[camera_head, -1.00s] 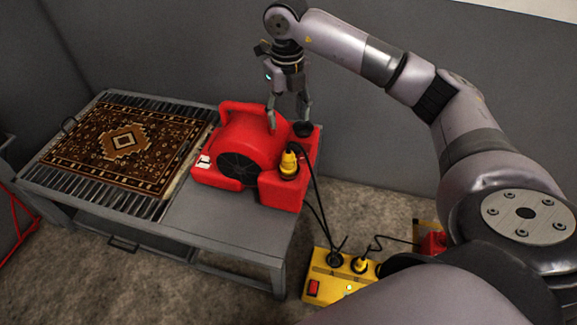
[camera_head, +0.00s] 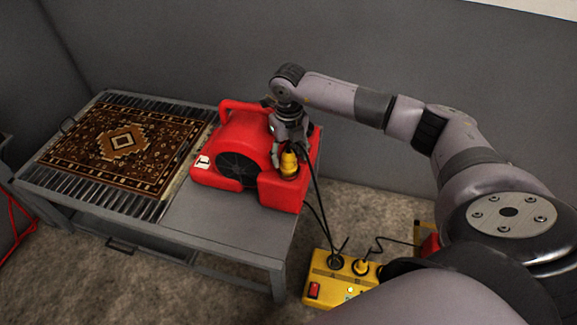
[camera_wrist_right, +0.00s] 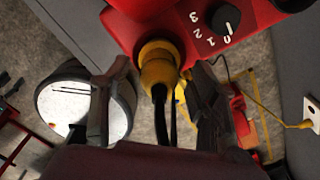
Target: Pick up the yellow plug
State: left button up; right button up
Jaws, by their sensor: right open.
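My right gripper (camera_head: 284,148) is at the plug from above and behind. In the right wrist view its open fingers (camera_wrist_right: 160,72) stand on either side of the plug, with a gap visible at each side. My left gripper is not in view.
The blower stands on a grey table (camera_head: 215,222) beside a patterned rug (camera_head: 120,145). A yellow power box (camera_head: 325,283) with another yellow plug (camera_head: 361,267) is on the floor at right. A numbered dial (camera_wrist_right: 229,18) is near the plug. A grey wall is behind.

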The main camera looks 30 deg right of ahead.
jog(key=shift+f, duration=0.7)
jog(key=shift+r, duration=0.1)
grip_shut()
